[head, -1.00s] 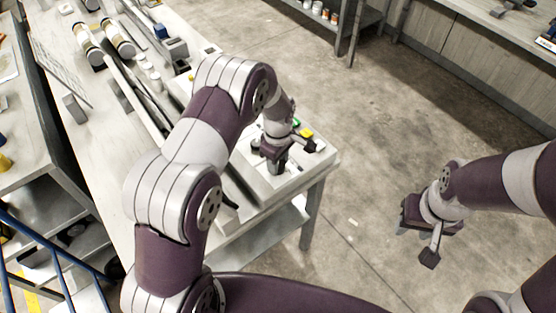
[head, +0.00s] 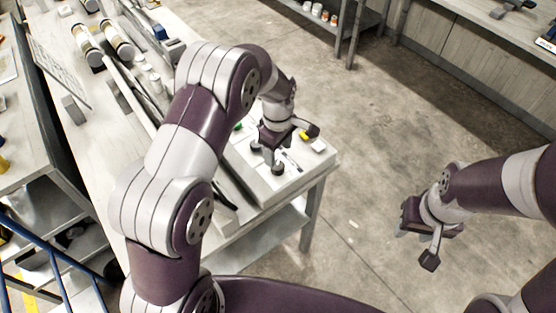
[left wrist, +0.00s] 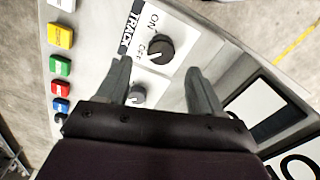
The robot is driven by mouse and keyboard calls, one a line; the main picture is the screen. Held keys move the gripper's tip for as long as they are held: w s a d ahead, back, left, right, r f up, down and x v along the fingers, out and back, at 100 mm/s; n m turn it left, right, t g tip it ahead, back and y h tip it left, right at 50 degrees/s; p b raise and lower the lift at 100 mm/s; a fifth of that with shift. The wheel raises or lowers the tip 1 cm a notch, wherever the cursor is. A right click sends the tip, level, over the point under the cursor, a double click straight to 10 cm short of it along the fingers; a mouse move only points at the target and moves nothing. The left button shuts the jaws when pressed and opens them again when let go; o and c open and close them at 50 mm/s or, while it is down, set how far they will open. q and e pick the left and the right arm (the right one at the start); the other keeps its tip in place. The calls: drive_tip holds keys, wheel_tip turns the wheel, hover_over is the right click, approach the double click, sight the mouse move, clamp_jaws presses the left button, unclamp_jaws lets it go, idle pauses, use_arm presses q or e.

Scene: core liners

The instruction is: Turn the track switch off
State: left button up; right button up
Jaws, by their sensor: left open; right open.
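The track switch (left wrist: 158,47) is a round dark knob on a light control panel (left wrist: 222,50), beside a label (left wrist: 130,28) reading TRACK, ON and OFF. Its white mark lies on the side near OFF; I cannot tell its exact angle. My left gripper (left wrist: 158,72) is open over the panel, with the knob just beyond and between its fingertips. Nothing is between the fingers in grip, and contact cannot be seen. In the head view my left gripper (head: 290,150) is above the panel at the table's end. My right gripper (head: 418,238) is open and empty over the floor.
A smaller knob (left wrist: 137,94) is between my left fingers' bases. Yellow (left wrist: 61,36), green (left wrist: 61,66), red (left wrist: 60,89) and blue (left wrist: 60,106) buttons line the panel's left edge. Tubes (head: 117,40) and small white pots (head: 152,78) stand farther along the table.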

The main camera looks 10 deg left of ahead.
sight(278, 165)
use_arm(q)
wheel_tip(278, 165, up, 7)
drive_tip(key=shift+r+b, duration=0.15)
drive_tip(key=shift+b, duration=0.2)
